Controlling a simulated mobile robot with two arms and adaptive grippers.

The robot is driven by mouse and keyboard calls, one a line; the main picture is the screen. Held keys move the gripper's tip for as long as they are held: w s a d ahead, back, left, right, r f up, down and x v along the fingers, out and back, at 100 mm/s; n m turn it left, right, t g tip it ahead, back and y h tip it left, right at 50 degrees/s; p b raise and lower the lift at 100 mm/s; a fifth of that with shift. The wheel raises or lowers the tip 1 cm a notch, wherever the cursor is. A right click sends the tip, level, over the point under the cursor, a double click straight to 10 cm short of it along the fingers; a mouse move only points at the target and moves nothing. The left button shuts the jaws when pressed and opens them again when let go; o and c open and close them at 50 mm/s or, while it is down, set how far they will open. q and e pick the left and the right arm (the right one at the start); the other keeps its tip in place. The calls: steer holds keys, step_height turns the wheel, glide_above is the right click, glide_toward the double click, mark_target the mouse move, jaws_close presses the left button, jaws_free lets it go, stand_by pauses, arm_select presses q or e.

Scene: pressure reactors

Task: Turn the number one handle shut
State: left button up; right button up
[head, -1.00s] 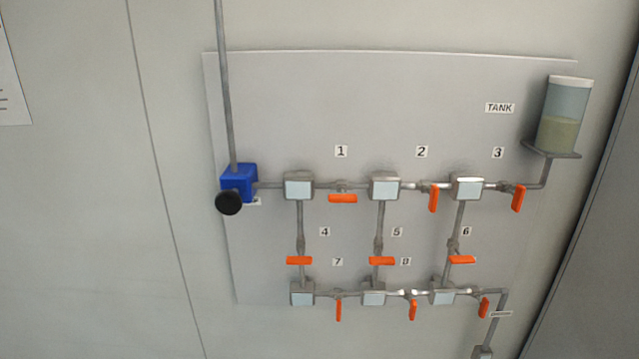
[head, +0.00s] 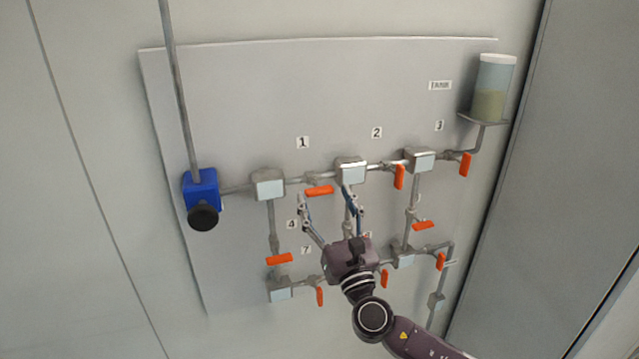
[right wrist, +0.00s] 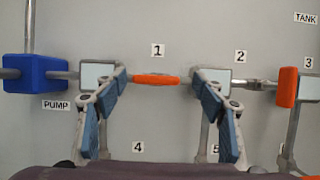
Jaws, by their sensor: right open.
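The number one handle (head: 319,190) is orange and lies along the pipe, just below the label 1 (head: 303,142). In the right wrist view the handle (right wrist: 155,79) lies level under its label (right wrist: 157,50). My right gripper (head: 325,197) is open and empty. Its two fingers point up toward the handle, and in the right wrist view the gripper (right wrist: 160,80) has one finger on each side of it. I cannot tell how far the fingertips are from the panel. My left gripper is in neither current view.
The grey panel (head: 240,80) carries several other orange handles, such as handle 2 (head: 399,177) and handle 4 (head: 279,259). A blue pump (head: 201,190) with a black knob is at left, a tank (head: 493,88) at upper right. Reactor boxes (head: 268,184) flank the handle.

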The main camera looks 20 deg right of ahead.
mark_target(321, 195)
steer(key=x, duration=0.2)
steer(key=shift+w+a+r+p, duration=0.1)
steer(key=shift+w+a+p, duration=0.15)
steer(key=shift+p, duration=0.05)
steer(key=shift+w+a, duration=0.1)
steer(key=shift+w, duration=0.25)
arm_select(q)
steer(key=shift+w+a+r, duration=0.25)
steer(key=shift+a+r, duration=0.3)
steer(key=shift+a, duration=0.35)
arm_select(e)
steer(key=shift+c, duration=0.7)
steer(key=c, duration=1)
arm_select(q)
steer(key=shift+w+d, duration=0.1)
steer(key=shift+d, duration=0.2)
arm_select(e)
steer(key=shift+c, duration=0.2)
